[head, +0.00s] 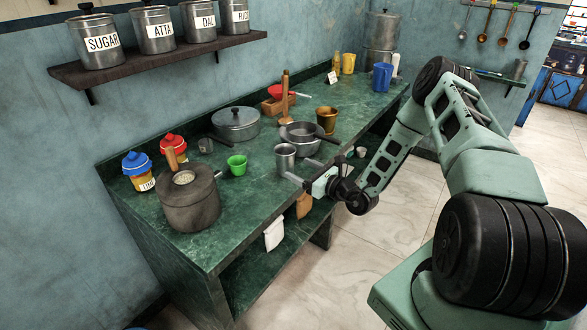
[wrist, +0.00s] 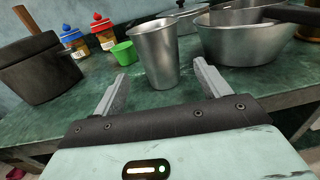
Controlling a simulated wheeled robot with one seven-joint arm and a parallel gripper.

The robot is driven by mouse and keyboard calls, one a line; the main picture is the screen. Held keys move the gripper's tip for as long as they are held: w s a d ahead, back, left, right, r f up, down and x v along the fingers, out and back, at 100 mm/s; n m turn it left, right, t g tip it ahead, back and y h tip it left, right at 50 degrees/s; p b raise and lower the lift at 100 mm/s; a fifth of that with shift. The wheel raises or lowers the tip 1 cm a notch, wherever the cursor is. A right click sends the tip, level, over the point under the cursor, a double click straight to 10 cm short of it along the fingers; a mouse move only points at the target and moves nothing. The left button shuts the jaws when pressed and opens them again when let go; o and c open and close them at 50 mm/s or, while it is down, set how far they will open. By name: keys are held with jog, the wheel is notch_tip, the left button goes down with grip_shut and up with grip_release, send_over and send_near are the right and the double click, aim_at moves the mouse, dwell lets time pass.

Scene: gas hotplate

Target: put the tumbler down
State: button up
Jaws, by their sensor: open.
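The tumbler (head: 285,157) is a plain steel cup standing upright on the green counter (head: 238,216). In the wrist view the tumbler (wrist: 156,54) stands just beyond and between my fingertips, with its base on the counter. My gripper (head: 301,180) is open at the counter's front edge. In the wrist view my gripper (wrist: 160,85) has its two grey fingers spread apart, with clear room on both sides of the tumbler. I cannot tell how far the fingertips reach along its sides.
Steel bowls (wrist: 243,38) stand close right of the tumbler, with a pan handle above. Bare counter lies at the front left.

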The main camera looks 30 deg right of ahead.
jog(key=b+v, duration=0.1)
jog(key=v, duration=0.6)
jog(key=s+a+r+n+g+y, duration=0.35)
jog(key=a+n+g, duration=0.2)
jog(key=a, duration=0.25)
jog(key=s+a+r+n+g+y, duration=0.2)
jog(key=a+r+n+g+y, duration=0.3)
jog(key=a, duration=0.4)
jog(key=s+a+r+n+g+y, duration=0.2)
jog(key=a+r+n+g+y, duration=0.15)
jog(key=a+n, duration=0.4)
jog(key=s+a+r+n+g+h, duration=0.1)
jog(key=s+a+r+n+h, duration=0.2)
jog(key=s+n+h, duration=0.5)
jog(key=s+a+r+n+g+h, duration=0.2)
jog(key=s+a+r+n+h, duration=0.2)
jog(key=s+n+h, duration=0.4)
jog(key=s+n, duration=0.5)
jog(key=n, duration=0.1)
jog(key=shift+a+n, duration=0.2)
jog(key=shift+n, duration=0.1)
